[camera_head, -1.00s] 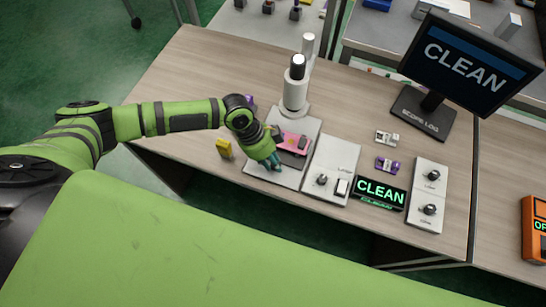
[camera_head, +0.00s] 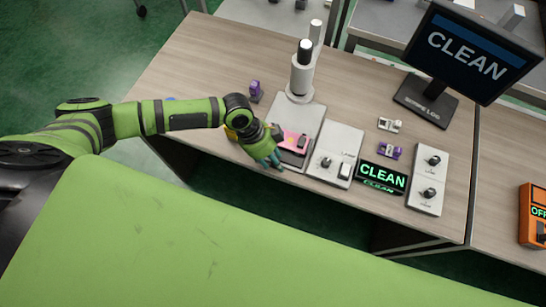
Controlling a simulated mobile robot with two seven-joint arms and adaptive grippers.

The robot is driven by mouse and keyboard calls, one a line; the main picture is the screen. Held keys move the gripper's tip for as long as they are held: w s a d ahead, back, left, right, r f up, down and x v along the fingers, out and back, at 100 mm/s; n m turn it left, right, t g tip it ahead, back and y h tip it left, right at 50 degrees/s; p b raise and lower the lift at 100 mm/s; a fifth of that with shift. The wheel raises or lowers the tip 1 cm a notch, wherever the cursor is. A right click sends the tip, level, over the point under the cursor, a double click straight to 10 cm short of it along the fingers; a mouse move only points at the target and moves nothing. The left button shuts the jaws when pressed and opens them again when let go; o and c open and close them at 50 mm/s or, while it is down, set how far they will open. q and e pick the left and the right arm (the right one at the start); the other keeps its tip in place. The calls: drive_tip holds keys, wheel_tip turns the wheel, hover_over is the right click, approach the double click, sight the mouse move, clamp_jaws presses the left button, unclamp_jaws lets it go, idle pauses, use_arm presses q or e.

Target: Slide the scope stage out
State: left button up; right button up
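The scope (camera_head: 302,72) stands upright on its grey base near the back of the table. Its pink and dark stage (camera_head: 292,143) lies low over the front part of the base. My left gripper (camera_head: 272,161), with teal fingers, is at the stage's front left side, pointing down. The fingers are close to the stage, but I cannot tell whether they grip it or only touch it. My wrist hides part of the base's left side. My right gripper is not in view.
Right of the scope are a white knob-and-switch panel (camera_head: 335,155), a CLEAN sign (camera_head: 382,178) and a two-knob panel (camera_head: 428,180). A SCOPE LOG monitor (camera_head: 460,55) stands behind them. A purple item (camera_head: 256,91) is left of the scope. A yellow block (camera_head: 230,133) is mostly hidden by my arm.

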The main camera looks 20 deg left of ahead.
use_arm(q)
drive_tip(key=v, duration=1.2)
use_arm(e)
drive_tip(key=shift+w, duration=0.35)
use_arm(q)
drive_tip(key=shift+d, duration=0.1)
